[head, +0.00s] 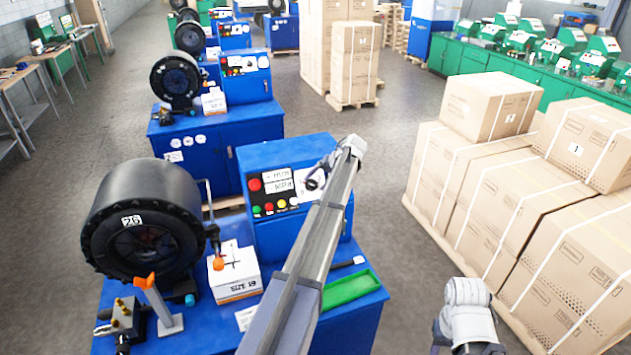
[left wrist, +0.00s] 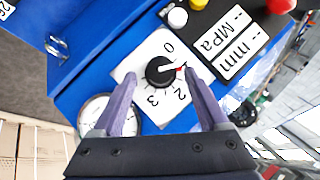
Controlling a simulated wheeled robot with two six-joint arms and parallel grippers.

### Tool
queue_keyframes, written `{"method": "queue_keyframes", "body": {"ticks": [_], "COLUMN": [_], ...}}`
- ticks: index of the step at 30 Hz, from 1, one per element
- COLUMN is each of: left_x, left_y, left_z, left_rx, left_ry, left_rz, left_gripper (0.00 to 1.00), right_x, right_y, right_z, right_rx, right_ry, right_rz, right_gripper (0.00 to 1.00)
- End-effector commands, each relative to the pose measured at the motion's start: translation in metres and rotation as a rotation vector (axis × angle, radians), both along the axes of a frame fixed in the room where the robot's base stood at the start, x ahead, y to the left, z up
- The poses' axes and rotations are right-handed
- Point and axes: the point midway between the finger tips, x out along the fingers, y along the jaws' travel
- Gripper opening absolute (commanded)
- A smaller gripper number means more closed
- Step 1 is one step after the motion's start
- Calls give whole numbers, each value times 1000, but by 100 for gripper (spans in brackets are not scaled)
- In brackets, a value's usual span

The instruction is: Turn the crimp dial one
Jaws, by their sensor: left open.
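The crimp dial (left wrist: 158,71) is a black round knob on a white plate (left wrist: 148,50) in the left wrist view. The marks 0, 2 and 3 show around it. A red pointer mark on the knob's right side points between 0 and 2, where a fingertip covers part of the scale. My left gripper (left wrist: 160,76) is open, with one purple-grey finger on each side of the knob; I cannot tell whether they touch it. My right gripper is not in view.
A crimper head (head: 143,220) marked 26 stands left of the panel, with a white box (head: 235,275) and a green tray (head: 347,288) on the blue bench. Strapped cartons (head: 480,190) stand at the right. A gauge (left wrist: 96,113) sits close to the fingers.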

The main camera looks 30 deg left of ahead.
Motion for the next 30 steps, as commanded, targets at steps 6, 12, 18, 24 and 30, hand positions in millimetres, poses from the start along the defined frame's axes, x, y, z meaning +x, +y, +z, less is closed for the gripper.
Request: {"method": "queue_keyframes", "body": {"ticks": [6,12,18,24,30], "left_x": [-1,-1,-1,-1,-4], "left_y": [-20,-33,-36,-35,-40], "left_z": [33,49,49,48,44], "left_rx": [0,0,0,0,-4], "left_ry": [0,1,1,1,2], "left_rz": [-2,1,1,1,-5], "left_gripper": [77,77,77,77,77], "right_x": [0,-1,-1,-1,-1], "right_y": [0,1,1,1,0], "right_z": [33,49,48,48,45], "right_rx": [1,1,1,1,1], "right_ry": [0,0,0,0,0], "right_rz": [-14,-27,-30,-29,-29], "right_gripper": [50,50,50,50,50]}}
